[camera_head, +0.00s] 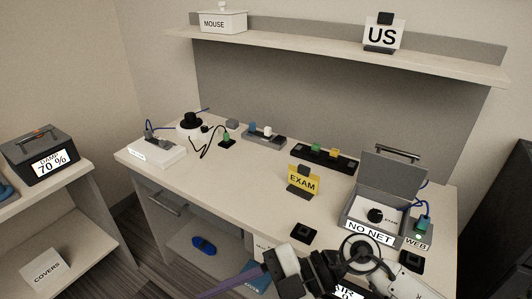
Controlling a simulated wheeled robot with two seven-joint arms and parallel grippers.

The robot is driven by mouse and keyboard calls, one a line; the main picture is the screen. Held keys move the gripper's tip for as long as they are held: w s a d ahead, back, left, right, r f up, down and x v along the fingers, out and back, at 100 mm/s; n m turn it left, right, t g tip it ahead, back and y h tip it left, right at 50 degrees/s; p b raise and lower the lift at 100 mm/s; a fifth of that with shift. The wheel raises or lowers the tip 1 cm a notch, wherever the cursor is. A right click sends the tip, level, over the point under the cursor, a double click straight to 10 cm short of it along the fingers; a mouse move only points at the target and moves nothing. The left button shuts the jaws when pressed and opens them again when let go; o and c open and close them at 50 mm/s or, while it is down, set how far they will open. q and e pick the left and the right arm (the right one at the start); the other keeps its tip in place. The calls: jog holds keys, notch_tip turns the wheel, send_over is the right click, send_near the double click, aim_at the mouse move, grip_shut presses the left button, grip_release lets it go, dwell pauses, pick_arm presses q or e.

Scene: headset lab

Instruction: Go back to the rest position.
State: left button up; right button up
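An arm of mine comes in at the bottom right, with black and white links low over the front edge of the desk. Its end, which I take to be my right gripper (283,268), shows blocky white and black parts at the bottom centre. Its fingers do not show clearly, so I cannot tell whether it is open or shut, or whether it holds anything. My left gripper is not in view.
The desk (225,175) bears a yellow EXAM sign (303,180), an open grey NO NET box (365,228), a black power strip (325,157), a white box (152,153) and a small black block (303,232). A lower side shelf (75,240) stands left.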

jog(key=w+d+r+m+t+y, duration=0.3)
jog(key=w+r+m+t+y, duration=0.35)
jog(key=m+t, duration=0.65)
jog(key=w+d+f+m+t+h, duration=0.5)
jog(key=d+f+m+t+h, duration=0.25)
jog(key=f+h, duration=0.2)
jog(key=s+d+f+m+g+h, duration=0.1)
jog(key=s+d+f, duration=0.3)
jog(key=f, duration=0.4)
jog(key=s+d+f+m+g+h, duration=0.2)
jog(key=s+d+f+g+h, duration=0.2)
jog(key=s+f, duration=0.3)
jog(key=s+d+f+m+g+h, duration=0.1)
jog(key=s+d+f+g+h, duration=0.2)
jog(key=s+d+f, duration=0.2)
notch_tip(320, 180, down, 4)
jog(key=shift+s+r+m, duration=0.15)
jog(key=shift+r+m, duration=0.05)
jog(key=shift+m, duration=0.15)
